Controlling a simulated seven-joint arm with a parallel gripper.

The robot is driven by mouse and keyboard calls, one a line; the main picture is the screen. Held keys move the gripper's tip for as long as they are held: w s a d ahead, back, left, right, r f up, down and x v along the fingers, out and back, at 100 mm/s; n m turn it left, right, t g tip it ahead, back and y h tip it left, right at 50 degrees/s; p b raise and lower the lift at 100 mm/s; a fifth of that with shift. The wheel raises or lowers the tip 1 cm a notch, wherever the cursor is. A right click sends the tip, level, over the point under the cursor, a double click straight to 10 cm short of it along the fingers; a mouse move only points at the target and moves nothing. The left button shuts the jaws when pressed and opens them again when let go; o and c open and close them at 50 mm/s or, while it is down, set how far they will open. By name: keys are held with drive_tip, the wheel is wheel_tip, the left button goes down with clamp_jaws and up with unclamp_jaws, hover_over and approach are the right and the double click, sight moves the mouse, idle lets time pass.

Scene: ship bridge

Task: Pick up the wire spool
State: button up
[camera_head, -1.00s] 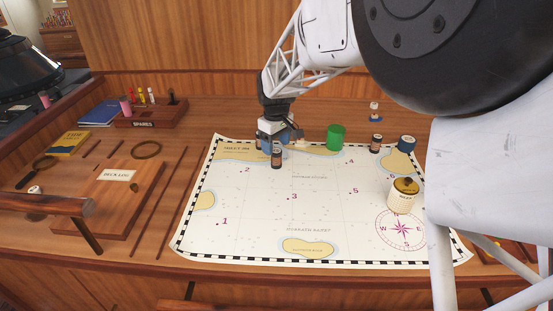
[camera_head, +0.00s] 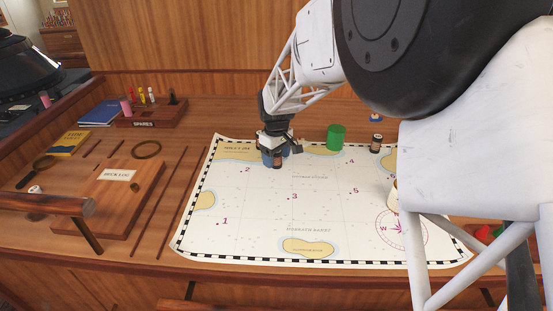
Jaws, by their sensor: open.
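No object can be named the wire spool with certainty at this size. My gripper (camera_head: 274,150) is low over the far left part of the chart, with its jaws open. A small dark cylinder with a pale marking (camera_head: 278,160) stands at the jaws, partly covered by them. I cannot tell whether it is between the fingers or just in front of them. A similar dark cylinder (camera_head: 376,143) stands farther right on the chart. A green cylinder (camera_head: 336,138) stands at the chart's far edge, right of my gripper.
The chart (camera_head: 255,205) covers the desk's middle and its near part is clear. A wooden spares rack (camera_head: 150,118) is at the back left, and a deck log board (camera_head: 118,195) at the left. My arm hides much of the right side.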

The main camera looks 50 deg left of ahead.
idle(0.5)
drive_tip(key=c, duration=1)
drive_tip(key=shift+c, duration=0.2)
drive_tip(key=shift+r, duration=5)
